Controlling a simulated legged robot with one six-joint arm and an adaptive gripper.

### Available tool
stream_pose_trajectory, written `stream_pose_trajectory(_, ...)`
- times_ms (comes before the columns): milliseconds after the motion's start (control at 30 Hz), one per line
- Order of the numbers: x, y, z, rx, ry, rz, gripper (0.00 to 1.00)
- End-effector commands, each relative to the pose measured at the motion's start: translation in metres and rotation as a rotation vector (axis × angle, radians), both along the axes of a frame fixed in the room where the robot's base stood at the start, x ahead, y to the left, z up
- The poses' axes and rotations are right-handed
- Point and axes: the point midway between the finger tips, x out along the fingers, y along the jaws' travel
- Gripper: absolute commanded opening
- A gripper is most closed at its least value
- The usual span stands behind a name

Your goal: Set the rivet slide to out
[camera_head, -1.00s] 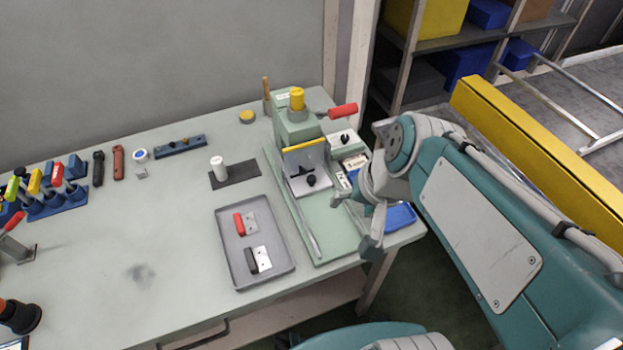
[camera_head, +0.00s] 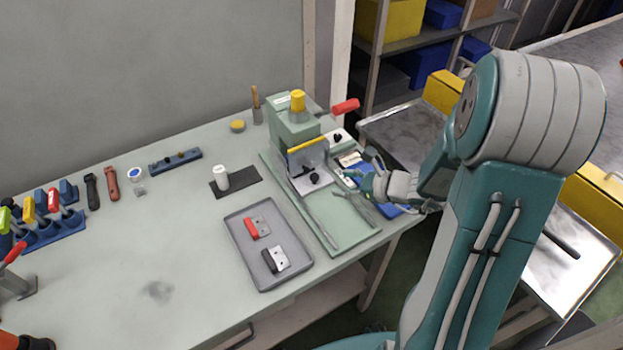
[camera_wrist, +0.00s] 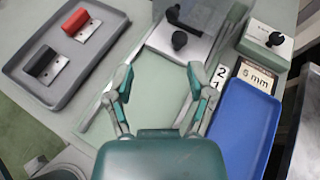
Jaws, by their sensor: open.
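The green press (camera_head: 290,132) stands at the back of the bench, with a red-handled lever and a yellow top. A grey plate with a black knob (camera_head: 314,178) lies at its front; the knob also shows in the wrist view (camera_wrist: 180,40). A pale block with a black knob (camera_wrist: 275,39) stands to the right. I cannot tell for certain which of these is the rivet slide. My gripper (camera_head: 357,175) is open and empty over the right front of the press base. In the wrist view its fingers (camera_wrist: 160,70) point toward the plate knob, apart from it.
A grey tray (camera_head: 240,255) with red and black handled parts lies left of the press. A blue tray (camera_wrist: 240,125) and a "6 mm" label (camera_wrist: 257,77) lie right of the base. A white cylinder (camera_head: 221,178) stands behind the grey tray.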

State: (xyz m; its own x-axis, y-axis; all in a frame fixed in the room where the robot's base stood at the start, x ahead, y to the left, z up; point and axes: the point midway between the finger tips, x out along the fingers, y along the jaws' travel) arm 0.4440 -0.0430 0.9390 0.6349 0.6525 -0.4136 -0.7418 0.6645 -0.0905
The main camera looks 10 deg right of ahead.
Motion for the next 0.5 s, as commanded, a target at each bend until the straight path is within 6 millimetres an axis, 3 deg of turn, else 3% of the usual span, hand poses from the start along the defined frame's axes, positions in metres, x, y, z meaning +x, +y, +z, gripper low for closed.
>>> stream_pose_trajectory(100,0.007,-0.019,-0.015,0.071,0.034,-0.106,0.7)
stream_pose_trajectory(200,0.011,-0.023,-0.019,0.091,0.041,-0.134,0.7)
stream_pose_trajectory(500,0.041,0.007,-0.035,0.088,0.041,-0.129,0.7)
